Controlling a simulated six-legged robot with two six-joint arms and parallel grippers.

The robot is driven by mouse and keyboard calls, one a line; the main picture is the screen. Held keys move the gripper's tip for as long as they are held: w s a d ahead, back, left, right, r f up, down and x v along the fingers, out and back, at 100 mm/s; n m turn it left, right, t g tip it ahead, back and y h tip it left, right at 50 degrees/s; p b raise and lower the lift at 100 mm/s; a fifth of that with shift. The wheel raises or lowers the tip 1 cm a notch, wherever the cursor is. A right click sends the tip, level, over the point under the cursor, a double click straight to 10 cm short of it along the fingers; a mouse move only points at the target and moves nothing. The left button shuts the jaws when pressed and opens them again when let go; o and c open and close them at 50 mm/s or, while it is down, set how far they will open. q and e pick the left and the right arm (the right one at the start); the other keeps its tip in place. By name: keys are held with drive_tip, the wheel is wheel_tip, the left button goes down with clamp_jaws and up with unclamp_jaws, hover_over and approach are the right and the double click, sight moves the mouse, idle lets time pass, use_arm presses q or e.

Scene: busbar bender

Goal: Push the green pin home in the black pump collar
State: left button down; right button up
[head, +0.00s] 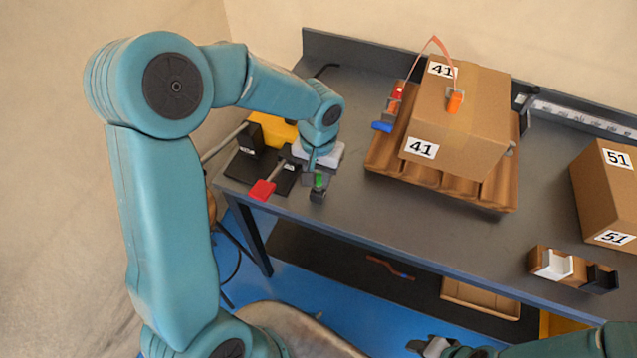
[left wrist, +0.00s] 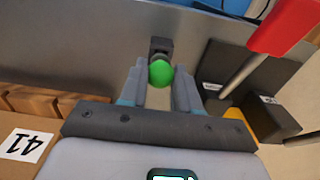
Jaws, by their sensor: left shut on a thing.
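The green pin (head: 319,181) stands at the front left edge of the bench, above the small black pump collar (head: 317,196). My left gripper (head: 317,174) comes down from above and is shut on the pin. In the left wrist view the pin's round green head (left wrist: 161,73) sits between the two fingers, with the dark collar (left wrist: 160,46) just beyond it. How deep the pin sits in the collar is hidden. My right gripper (head: 430,346) shows only partly at the bottom edge, low in front of the bench, and its jaws are unclear.
A red-handled lever (head: 262,190) on the black and yellow bender lies close left of my left gripper. A carton marked 41 (head: 455,125) on a wooden pallet (head: 385,160) stands to the right. A second carton (head: 610,190) stands far right. The bench front between is mostly clear.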

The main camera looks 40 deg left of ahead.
sight(318, 176)
use_arm(q)
drive_tip(key=shift+r+p, duration=0.9)
drive_tip(key=shift+r, duration=0.55)
wheel_tip(318, 176, up, 5)
drive_tip(key=p, duration=0.3)
drive_tip(key=shift+p, duration=0.35)
idle(0.7)
